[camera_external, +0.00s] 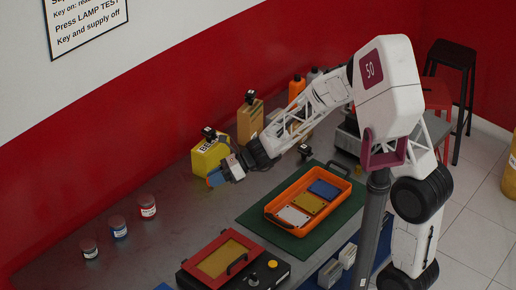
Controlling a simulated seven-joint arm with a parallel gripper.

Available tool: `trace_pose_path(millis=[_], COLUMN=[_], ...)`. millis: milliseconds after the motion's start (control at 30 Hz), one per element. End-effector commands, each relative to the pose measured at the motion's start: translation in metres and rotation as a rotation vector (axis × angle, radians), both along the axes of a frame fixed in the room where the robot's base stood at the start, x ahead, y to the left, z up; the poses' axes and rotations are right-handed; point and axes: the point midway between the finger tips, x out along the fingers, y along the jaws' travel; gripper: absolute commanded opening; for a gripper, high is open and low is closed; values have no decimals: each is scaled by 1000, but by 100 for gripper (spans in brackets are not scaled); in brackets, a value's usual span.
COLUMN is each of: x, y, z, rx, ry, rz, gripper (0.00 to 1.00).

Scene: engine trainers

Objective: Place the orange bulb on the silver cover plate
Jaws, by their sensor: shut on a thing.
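My gripper (216,178) is at the left end of my outstretched arm, above the grey bench and in front of the yellow container. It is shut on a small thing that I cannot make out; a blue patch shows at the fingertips. I cannot pick out the orange bulb. The silver cover plate (293,215) lies flat at the near left end of an orange tray (275,222), beside a yellow plate (308,203) and a blue plate (325,190). My gripper is well to the left of the tray and apart from it.
The tray sits on a green mat (252,219). Yellow (208,160), tan (250,121) and orange (296,88) containers stand along the wall. Several small jars (119,228) stand at left. A red-framed panel box (222,259) is in front. Bare bench lies between jars and mat.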

Motion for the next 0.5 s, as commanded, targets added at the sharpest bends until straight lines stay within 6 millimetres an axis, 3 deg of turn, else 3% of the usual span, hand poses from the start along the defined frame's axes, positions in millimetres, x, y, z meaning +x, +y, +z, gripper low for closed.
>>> trace_pose_path(millis=[500], x=[-12], y=[-133], z=[1], rx=[2], ry=[-24], rz=[74], gripper=[0])
